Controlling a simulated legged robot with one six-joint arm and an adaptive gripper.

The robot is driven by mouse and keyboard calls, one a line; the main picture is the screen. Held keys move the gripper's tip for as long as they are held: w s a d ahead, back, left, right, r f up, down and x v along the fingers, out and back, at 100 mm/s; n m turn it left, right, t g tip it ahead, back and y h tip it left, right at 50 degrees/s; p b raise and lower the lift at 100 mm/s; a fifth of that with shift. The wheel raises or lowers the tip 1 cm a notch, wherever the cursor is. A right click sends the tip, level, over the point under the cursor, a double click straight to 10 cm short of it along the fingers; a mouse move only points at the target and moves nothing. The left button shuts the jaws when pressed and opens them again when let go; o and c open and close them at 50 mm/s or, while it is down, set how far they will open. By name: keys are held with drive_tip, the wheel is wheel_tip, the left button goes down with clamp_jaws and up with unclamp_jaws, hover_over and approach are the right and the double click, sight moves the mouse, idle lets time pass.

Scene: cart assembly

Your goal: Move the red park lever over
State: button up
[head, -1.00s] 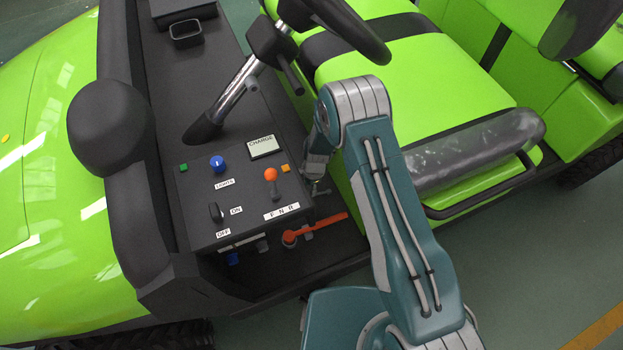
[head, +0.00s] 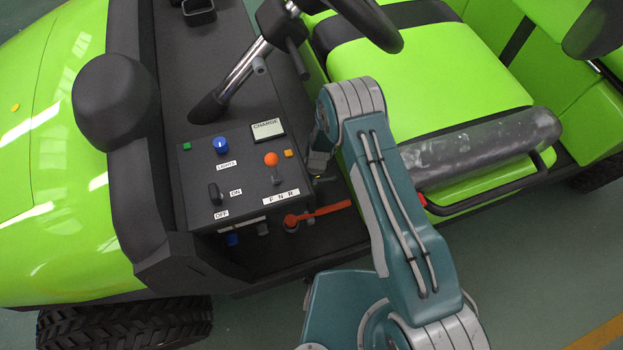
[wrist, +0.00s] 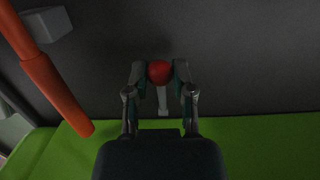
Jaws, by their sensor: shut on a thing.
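In the wrist view, my gripper (wrist: 160,75) has its two fingers closed around a red ball knob (wrist: 160,71). A short grey stalk (wrist: 162,100) shows just below the knob. This looks like the red park lever.
An orange bar (wrist: 56,88) runs close on the left in the wrist view. In the head view, an orange lever (head: 320,212) lies low by the dash panel (head: 195,165), which carries an orange-knobbed lever (head: 272,162). The green seat (head: 425,75) is behind my arm.

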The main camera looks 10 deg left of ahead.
drive_tip(key=shift+w+d+r, duration=0.25)
drive_tip(key=shift+r, duration=0.4)
drive_tip(key=shift+w+d+r, duration=0.2)
drive_tip(key=shift+d+r, duration=0.05)
drive_tip(key=shift+r, duration=0.35)
drive_tip(key=shift+w+r, duration=0.1)
drive_tip(key=shift+w+d+r, duration=0.5)
drive_tip(key=shift+d+r, duration=0.25)
drive_tip(key=shift+r, duration=0.15)
